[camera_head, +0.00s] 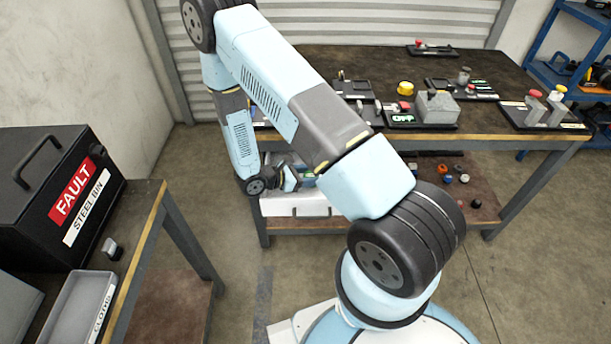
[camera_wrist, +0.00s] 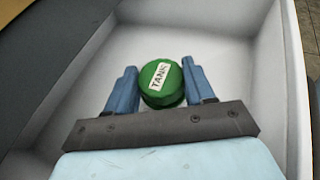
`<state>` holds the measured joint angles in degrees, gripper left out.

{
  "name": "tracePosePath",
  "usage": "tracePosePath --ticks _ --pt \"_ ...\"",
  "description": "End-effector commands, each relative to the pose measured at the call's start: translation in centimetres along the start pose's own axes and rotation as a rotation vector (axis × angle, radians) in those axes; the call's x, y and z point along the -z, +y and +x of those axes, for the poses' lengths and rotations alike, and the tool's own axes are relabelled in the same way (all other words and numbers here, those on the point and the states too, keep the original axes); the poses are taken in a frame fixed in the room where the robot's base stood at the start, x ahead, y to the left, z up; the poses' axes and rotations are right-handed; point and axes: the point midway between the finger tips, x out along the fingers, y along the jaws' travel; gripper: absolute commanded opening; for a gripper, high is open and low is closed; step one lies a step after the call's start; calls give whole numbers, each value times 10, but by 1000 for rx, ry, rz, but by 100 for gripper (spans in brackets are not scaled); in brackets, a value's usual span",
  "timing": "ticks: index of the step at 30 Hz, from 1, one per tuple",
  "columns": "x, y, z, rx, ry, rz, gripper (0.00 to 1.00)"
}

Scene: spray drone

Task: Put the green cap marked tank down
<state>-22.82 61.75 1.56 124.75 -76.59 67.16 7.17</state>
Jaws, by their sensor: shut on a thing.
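The green cap (camera_wrist: 161,84) with a white label reading TANK sits between the two blue fingers of my gripper (camera_wrist: 163,88) in the wrist view. The fingers are shut on its sides. The cap is over or inside a white-walled container (camera_wrist: 215,38); I cannot tell whether it touches the floor of it. In the head view my gripper (camera_head: 292,178) is low at the front of the dark workbench, by a white bin (camera_head: 295,207). The cap cannot be made out there.
The workbench (camera_head: 310,65) above holds a yellow cap (camera_head: 405,88), a grey block (camera_head: 437,106) and several small fixtures. Several small round parts lie on its lower shelf (camera_head: 420,205). A black FAULT steel bin (camera_head: 45,190) and a grey tray (camera_head: 80,305) stand on the left table.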

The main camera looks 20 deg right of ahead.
Motion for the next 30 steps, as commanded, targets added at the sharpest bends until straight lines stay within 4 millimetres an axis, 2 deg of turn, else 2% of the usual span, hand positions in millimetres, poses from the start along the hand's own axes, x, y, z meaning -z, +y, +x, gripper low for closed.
tracePosePath --ticks 23,24,30 --pt "11 0 3 -4 0 -2 22" --pt "11 0 3 -4 0 -2 55" --pt "11 0 2 -5 0 -2 74"
